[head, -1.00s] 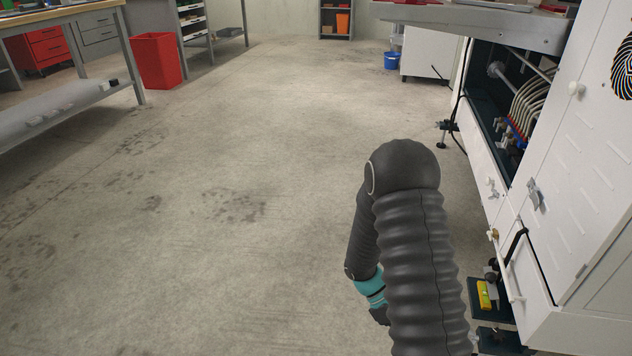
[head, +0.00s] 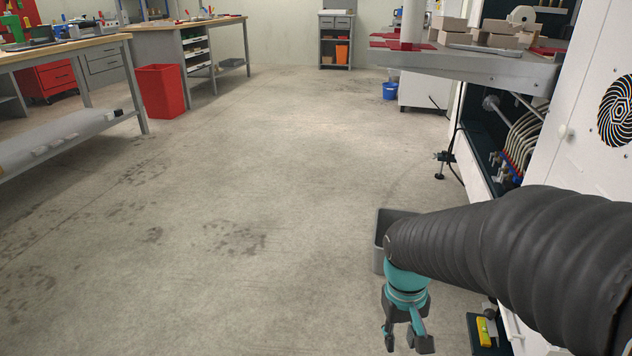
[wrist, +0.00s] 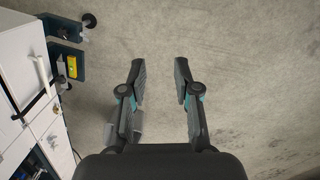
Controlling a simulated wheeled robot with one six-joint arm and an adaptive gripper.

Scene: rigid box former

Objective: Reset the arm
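My gripper (head: 408,338) hangs below my dark ribbed arm, at the lower right of the head view, with its fingers pointing down over the floor. A teal band shows above the fingers. In the wrist view the two fingers (wrist: 158,82) stand well apart with only bare concrete floor between them. The gripper is open and empty. It is to the left of the white machine (head: 570,150).
A grey bin (head: 381,240) stands on the floor behind my arm, partly hidden. The machine's feet and a yellow level (head: 485,331) are at lower right; the level also shows in the wrist view (wrist: 72,67). Floor (head: 200,200) to the left is clear. A red bin (head: 160,92) stands farther off.

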